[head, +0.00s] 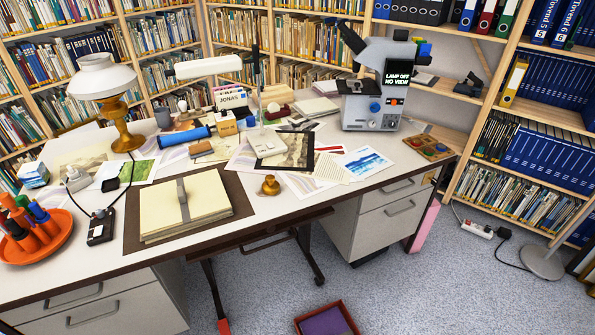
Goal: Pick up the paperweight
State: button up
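A small brass weight with a knob on top (270,186), which looks like the paperweight, stands upright on the desk (285,205) near its front edge. It is just right of the brown mat under a thick cream book (185,205). Loose papers and prints lie behind it and to its right, and a dark-bordered print (290,150) is behind it. Its near side is unobstructed. I cannot make out my gripper in the head view.
A microscope (375,90) stands at the back right, and a brass lamp (120,110) at the back left. An orange tray of pens (40,240) is at the front left. Bookshelves line the back. A red-rimmed box (326,320) sits on the floor, which is otherwise mostly open at front right.

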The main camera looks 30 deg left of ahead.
aim_at(270, 187)
jog(key=u, duration=0.15)
jog(key=k, duration=1.05)
jog(key=u, duration=0.35)
jog(key=i, duration=1)
jog(key=u, duration=0.05)
